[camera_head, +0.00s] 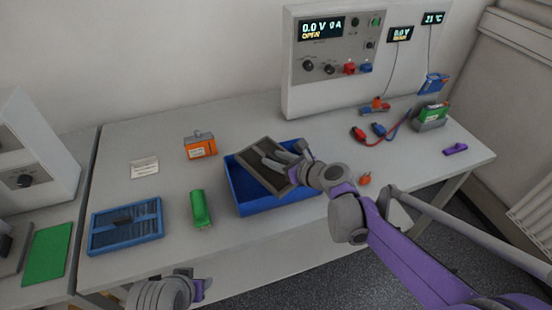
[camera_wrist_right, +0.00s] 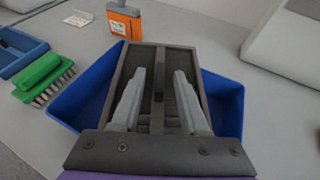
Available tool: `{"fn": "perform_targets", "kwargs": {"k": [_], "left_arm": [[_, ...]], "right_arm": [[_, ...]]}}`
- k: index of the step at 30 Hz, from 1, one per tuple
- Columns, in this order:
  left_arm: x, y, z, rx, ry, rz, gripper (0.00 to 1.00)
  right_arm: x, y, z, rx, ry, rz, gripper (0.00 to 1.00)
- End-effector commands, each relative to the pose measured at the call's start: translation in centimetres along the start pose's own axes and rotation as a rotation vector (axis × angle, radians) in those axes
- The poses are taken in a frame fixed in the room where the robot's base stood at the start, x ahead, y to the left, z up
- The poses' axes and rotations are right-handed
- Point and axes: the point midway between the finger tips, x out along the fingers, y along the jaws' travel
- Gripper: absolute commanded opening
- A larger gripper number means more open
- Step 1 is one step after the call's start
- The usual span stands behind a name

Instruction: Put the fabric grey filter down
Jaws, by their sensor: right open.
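The fabric grey filter (camera_head: 258,152) is a flat dark-framed panel, tilted in the blue bin (camera_head: 262,206) with its far left edge resting on or above the rim; I cannot tell which. In the right wrist view the filter (camera_wrist_right: 183,58) has a raised middle bar (camera_wrist_right: 158,80). My right gripper (camera_head: 272,160) is over the filter, fingers open. In the wrist view its two fingers (camera_wrist_right: 160,85) stand on either side of the bar, with gaps. The filter's lower end is hidden by the gripper.
An orange container (camera_head: 201,147), a green brush (camera_head: 200,208) and a blue slotted tray (camera_head: 125,226) lie left of the bin. The cycler panel (camera_head: 330,85), red and blue clips (camera_head: 375,130) and a purple item (camera_head: 455,149) are at right. The table's front edge is close to the bin.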

Motion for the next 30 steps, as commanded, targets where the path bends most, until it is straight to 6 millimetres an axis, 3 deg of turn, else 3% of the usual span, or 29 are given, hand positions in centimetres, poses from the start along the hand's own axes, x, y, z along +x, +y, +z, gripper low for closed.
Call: {"fn": "perform_targets", "kwargs": {"k": [4, 7, 21, 30], "left_arm": [[-0.4, 0.0, -0.3, 0.0, 0.003, 0.0, 0.5], [-0.3, 0.0, -0.3, 0.0, 0.002, 0.0, 0.5], [-0.5, 0.0, -0.4, 0.0, 0.003, 0.0, 0.5], [-0.5, 0.0, -0.5, 0.0, 0.003, 0.0, 0.5]], "right_arm": [[-0.2, 0.0, 0.6, -0.001, -0.001, 0.0, 0.44], [-1.5, -0.1, 0.4, 0.001, 0.001, -0.003, 0.44], [-10.7, -0.1, 0.4, 0.001, 0.001, -0.002, 0.44], [-12.2, 0.0, 0.3, -0.002, 0.001, 0.0, 0.44]]}}
